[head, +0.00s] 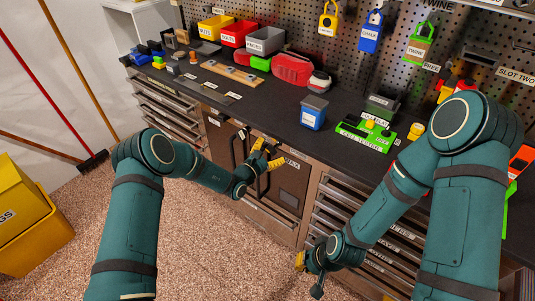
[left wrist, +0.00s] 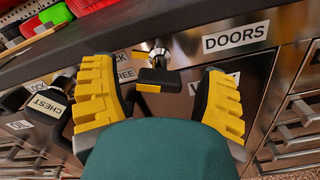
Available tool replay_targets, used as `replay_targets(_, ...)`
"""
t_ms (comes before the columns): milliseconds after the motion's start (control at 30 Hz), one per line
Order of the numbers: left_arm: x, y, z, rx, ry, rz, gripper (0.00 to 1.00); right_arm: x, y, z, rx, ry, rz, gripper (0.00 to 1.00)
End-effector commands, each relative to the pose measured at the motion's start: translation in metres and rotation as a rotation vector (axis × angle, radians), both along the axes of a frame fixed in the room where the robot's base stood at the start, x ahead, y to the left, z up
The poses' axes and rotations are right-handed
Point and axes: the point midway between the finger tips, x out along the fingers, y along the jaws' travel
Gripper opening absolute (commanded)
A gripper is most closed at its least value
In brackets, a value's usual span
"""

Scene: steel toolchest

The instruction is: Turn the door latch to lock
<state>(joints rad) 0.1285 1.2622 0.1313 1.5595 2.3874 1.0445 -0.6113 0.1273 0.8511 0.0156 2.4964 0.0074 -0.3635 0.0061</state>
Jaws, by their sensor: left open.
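The door latch (left wrist: 158,76) shows in the left wrist view as a small black handle with a yellow mark, below a round metal pivot on the cabinet front. A DOORS label (left wrist: 236,38) is to its right. A label reading FREE (left wrist: 124,76) is to its left; another on the right is partly hidden. My left gripper (left wrist: 158,82) is open, its yellow fingers on either side of the latch, with visible gaps. In the head view my left gripper (head: 265,160) is at the cabinet doors and hides the latch. My right gripper (head: 307,272) hangs low before the drawers; its opening is unclear.
The dark worktop (head: 262,104) runs above the doors, carrying bins, a blue container (head: 313,112) and a green tester (head: 366,138). A black handle (left wrist: 62,88) with a CHEST tag is left of the left gripper. Drawers (head: 335,205) flank the doors. Speckled floor (head: 225,250) is clear in front.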

Motion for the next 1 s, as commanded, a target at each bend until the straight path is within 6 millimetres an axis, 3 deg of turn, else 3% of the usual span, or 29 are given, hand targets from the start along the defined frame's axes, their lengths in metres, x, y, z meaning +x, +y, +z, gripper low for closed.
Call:
replay_targets(167, -0.013, 0.011, 0.000, 0.001, 0.001, 0.001, 0.73, 0.000, 0.000, 0.000, 0.000, 0.000, 0.000, 0.00)
replay_targets(600, -0.080, 0.059, 0.000, 0.000, 0.000, 0.001, 0.73, 0.000, 0.000, 0.000, 0.000, 0.000, 0.000, 0.00)
replay_targets(1000, -0.096, 0.070, 0.001, 0.001, -0.003, -0.001, 0.73, 0.000, 0.000, 0.000, 0.000, 0.000, 0.000, 0.00)
